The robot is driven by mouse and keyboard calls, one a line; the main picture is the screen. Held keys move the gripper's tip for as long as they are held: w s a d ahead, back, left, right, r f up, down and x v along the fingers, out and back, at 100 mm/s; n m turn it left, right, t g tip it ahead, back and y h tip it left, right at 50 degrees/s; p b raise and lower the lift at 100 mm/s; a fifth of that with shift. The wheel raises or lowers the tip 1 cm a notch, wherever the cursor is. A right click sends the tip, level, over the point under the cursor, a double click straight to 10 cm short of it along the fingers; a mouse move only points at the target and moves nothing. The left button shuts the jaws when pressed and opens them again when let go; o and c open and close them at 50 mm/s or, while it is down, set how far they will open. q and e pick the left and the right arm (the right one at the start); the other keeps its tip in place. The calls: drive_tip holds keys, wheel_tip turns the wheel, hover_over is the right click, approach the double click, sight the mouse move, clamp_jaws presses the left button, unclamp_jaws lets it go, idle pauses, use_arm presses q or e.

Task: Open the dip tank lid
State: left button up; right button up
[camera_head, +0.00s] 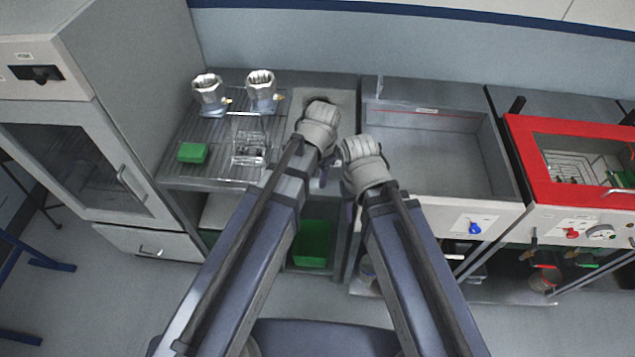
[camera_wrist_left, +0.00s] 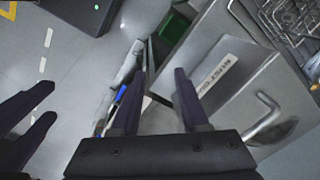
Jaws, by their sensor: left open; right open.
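A narrow grey unit (camera_head: 344,98) stands between the wire rack and the wide basin; I take it for the dip tank. My left gripper hides much of its top. In the left wrist view a grey panel with a curved metal handle (camera_wrist_left: 268,115) and a white label (camera_wrist_left: 215,75) shows; the lid appears shut. My left gripper (camera_head: 326,172) is over the unit's front; in its wrist view (camera_wrist_left: 161,75) it is open and empty, left of the handle and apart from it. My right gripper (camera_head: 350,205) is open beside it; its fingers show at the wrist view's left (camera_wrist_left: 45,105).
A wide grey basin (camera_head: 430,150) and a red-framed unit (camera_head: 525,165) stand at right. A green bin (camera_head: 312,243) sits below.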

use_arm(q)
drive_tip(key=shift+s+f, duration=0.3)
drive_tip(key=shift+s, duration=0.1)
drive_tip(key=s+f+n+g+b, duration=0.1)
drive_tip(key=s+f+n+b, duration=0.5)
drive_tip(key=s+f+b, duration=0.2)
drive_tip(key=shift+s+a+y, duration=0.3)
drive_tip(key=shift+s+a, duration=0.1)
drive_tip(key=shift+s, duration=0.55)
